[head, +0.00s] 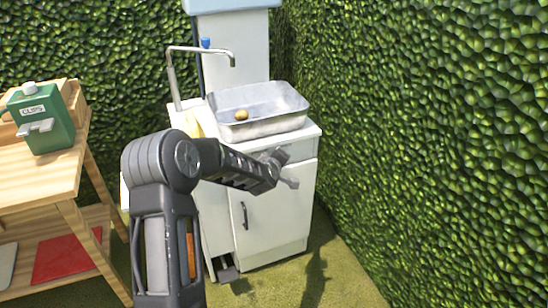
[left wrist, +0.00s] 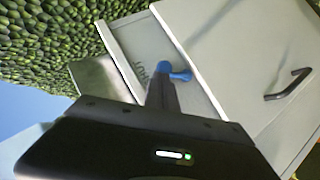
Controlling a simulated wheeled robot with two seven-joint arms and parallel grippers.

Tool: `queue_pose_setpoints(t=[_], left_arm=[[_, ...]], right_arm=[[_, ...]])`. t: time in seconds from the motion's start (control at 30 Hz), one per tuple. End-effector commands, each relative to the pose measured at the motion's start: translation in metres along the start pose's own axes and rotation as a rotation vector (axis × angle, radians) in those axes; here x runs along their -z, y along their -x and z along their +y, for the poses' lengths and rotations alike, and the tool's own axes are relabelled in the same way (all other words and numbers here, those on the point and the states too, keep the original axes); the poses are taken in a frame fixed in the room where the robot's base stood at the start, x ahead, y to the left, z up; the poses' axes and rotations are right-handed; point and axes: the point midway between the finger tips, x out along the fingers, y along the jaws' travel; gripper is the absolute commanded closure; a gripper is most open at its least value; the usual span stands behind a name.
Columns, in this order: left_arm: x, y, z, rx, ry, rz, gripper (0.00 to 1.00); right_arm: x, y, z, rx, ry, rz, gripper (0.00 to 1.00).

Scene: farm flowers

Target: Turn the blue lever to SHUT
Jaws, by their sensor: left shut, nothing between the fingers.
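The blue lever (left wrist: 172,72) is in the left wrist view, on the recessed front panel of the white cabinet. Its round end and short arm show, and the lettering SHUT (left wrist: 140,72) is on the panel beside it. My left gripper (left wrist: 162,92) is shut and empty, with its fingertips right at the lever; I cannot tell if they touch it. The fingers cover part of the lever and panel. In the head view my left gripper (head: 286,172) is in front of the cabinet's upper front, and I cannot make out the lever there. My right gripper is not in view.
The white cabinet (head: 275,215) has a dark door handle (head: 244,215) and a metal basin (head: 262,128) holding a small yellowish object (head: 241,115). A tap (head: 172,75) stands behind. A wooden bench (head: 40,180) with a green box (head: 42,118) is left. A hedge (head: 420,130) borders the right.

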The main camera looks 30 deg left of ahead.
Motion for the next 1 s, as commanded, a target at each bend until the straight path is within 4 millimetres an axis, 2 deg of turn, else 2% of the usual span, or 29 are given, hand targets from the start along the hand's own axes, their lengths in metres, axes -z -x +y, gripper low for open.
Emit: queue_pose_setpoints(t=[0.77,1.0], left_arm=[[-0.003,-0.004,0.002,0.001,0.005,0.001,1.00],[0.006,-0.001,0.009,-0.001,0.004,0.002,1.00]], right_arm=[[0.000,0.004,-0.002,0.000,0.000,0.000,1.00],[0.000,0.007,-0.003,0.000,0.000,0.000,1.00]])
